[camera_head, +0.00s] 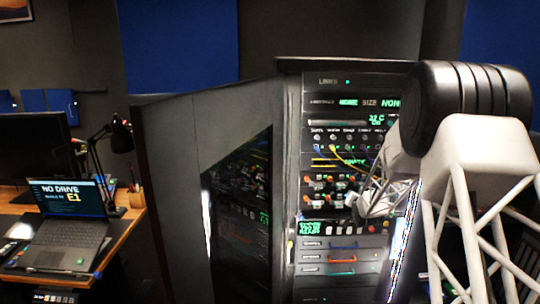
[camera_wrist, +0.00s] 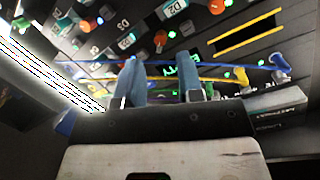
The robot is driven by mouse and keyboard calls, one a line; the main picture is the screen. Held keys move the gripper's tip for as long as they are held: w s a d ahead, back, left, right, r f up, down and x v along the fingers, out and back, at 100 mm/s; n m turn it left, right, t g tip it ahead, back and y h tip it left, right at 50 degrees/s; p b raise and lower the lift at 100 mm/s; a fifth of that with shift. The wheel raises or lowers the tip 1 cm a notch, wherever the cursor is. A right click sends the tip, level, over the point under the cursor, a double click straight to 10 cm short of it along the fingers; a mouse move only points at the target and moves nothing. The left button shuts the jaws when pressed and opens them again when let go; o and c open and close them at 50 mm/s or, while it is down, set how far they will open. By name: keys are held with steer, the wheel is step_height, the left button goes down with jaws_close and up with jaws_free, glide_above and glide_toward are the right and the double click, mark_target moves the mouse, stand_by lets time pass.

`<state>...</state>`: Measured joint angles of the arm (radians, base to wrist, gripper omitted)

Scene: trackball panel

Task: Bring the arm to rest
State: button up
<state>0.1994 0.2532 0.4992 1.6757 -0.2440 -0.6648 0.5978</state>
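My white lattice arm with its black joint fills the right side of the head view. My gripper (camera_head: 352,204) is in front of the rack panel (camera_head: 345,242), partly hidden by my own wrist. In the wrist view, the two blue-grey fingers of my gripper (camera_wrist: 160,78) stand apart with no object seen held between them. Beyond the fingers are a blue cable (camera_wrist: 230,63) and a yellow cable (camera_wrist: 235,81). I cannot tell whether the fingers touch the panel or the cables. No trackball can be made out.
The rack's dark door (camera_head: 168,190) stands open to the left of the panel. Orange and teal knobs and lit buttons crowd the panel. A desk at the left holds a laptop (camera_head: 72,212) reading "NO DRIVE" and a black lamp (camera_head: 121,138). The space before the door looks clear.

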steer(key=s+a+r+n+g, duration=0.1)
steer(key=s+a+r+g, duration=0.15)
steer(key=s+r, duration=0.45)
steer(key=s+a+r+g, duration=0.2)
steer(key=s+a+r, duration=0.15)
steer(key=s, duration=0.85)
steer(key=s+a+r+n+g, duration=0.1)
steer(key=s+a+r+g, duration=0.15)
steer(key=s+r, duration=0.45)
steer(key=s+a+n+g, duration=0.1)
steer(key=s+a+g, duration=0.1)
steer(key=s, duration=1.1)
steer(key=s+a+f+n+g, duration=0.1)
steer(key=s+a+g, duration=0.1)
steer(key=s, duration=1.1)
steer(key=s+a+f+n+g, duration=0.1)
steer(key=s+a+g, duration=0.1)
steer(key=s, duration=1.2)
steer(key=shift+a+f+y, duration=0.2)
steer(key=shift+a+y, duration=0.1)
steer(key=shift+a, duration=0.55)
